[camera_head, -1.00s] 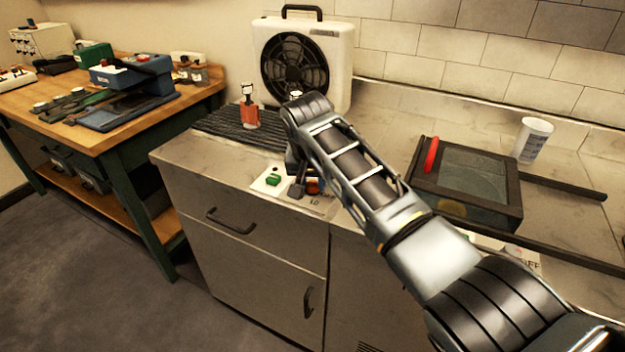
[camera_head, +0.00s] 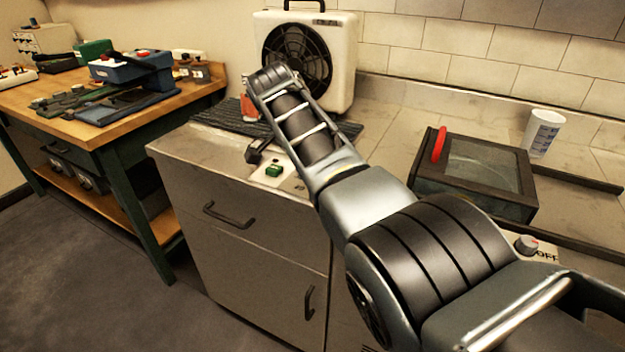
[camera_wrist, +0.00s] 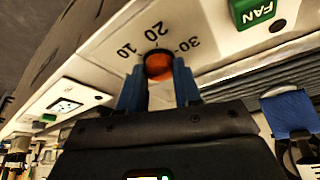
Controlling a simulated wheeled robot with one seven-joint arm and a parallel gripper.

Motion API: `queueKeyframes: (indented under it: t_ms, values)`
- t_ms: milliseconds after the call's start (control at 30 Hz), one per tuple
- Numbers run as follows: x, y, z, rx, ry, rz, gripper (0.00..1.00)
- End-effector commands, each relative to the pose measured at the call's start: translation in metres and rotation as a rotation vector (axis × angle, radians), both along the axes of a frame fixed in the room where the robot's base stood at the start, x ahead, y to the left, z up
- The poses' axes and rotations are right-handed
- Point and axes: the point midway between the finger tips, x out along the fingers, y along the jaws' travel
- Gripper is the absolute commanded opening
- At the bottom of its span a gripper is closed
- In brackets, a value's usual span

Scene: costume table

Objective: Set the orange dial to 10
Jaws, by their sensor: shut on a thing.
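The orange dial (camera_wrist: 158,66) shows in the wrist view on a pale panel marked 10, 20 and 30. The blue fingers of my gripper (camera_wrist: 160,76) stand on either side of it and are shut on it. The 20 label lies above the dial, 10 to its left and 30 to its right. I cannot make out a pointer on the dial, so its setting is unclear. In the head view my arm covers the dial and most of the gripper.
A green FAN switch (camera_wrist: 256,12) sits close to the dial; it also shows in the head view (camera_head: 274,171). A white fan (camera_head: 340,60) stands behind. A dark glass-topped box (camera_head: 475,170) with a red handle, a white cup (camera_head: 543,133) and an OFF-marked knob (camera_head: 525,243) are at right.

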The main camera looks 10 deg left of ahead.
Motion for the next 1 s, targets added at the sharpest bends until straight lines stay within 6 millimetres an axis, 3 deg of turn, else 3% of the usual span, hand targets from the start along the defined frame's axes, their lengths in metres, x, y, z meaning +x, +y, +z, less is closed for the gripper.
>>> queueKeyframes:
  t_ms: [400,967,1000]
  values:
    - [0.0015,0.0012,-0.0025,0.0,0.001,-0.195,0.03]
    - [0.0019,0.0007,-0.0001,0.0,0.0,-0.225,0.03]
    - [0.0019,0.0007,-0.0001,0.0,0.0,-0.225,0.35]
